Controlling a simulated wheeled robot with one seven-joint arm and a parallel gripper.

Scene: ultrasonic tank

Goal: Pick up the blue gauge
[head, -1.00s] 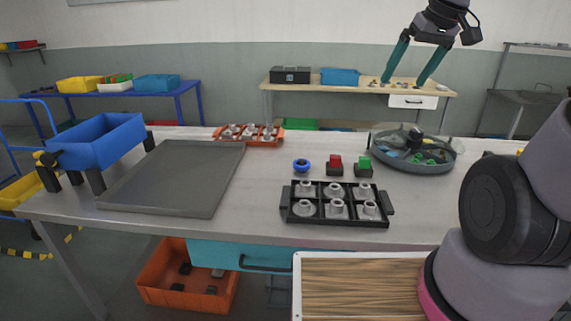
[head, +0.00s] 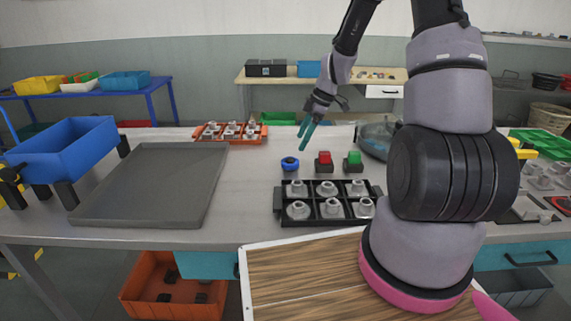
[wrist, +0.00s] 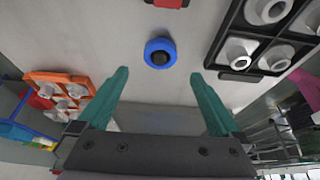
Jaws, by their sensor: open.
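The blue gauge (head: 290,164) is a small round blue ring with a dark centre, lying on the grey table behind the black tray. In the wrist view the blue gauge (wrist: 160,53) lies ahead of the fingertips, about midway between them and apart from both. My gripper (head: 307,133) has teal fingers pointing down, above and slightly right of the gauge in the head view. In the wrist view my gripper (wrist: 160,82) is open with nothing between its fingers.
A red button block (head: 324,162) and a green one (head: 354,161) stand right of the gauge. A black tray (head: 330,218) of metal parts is in front. An orange tray (head: 262,137) stands behind left, a blue bin (head: 62,150) at far left. The dark grey mat (head: 150,190) is bare.

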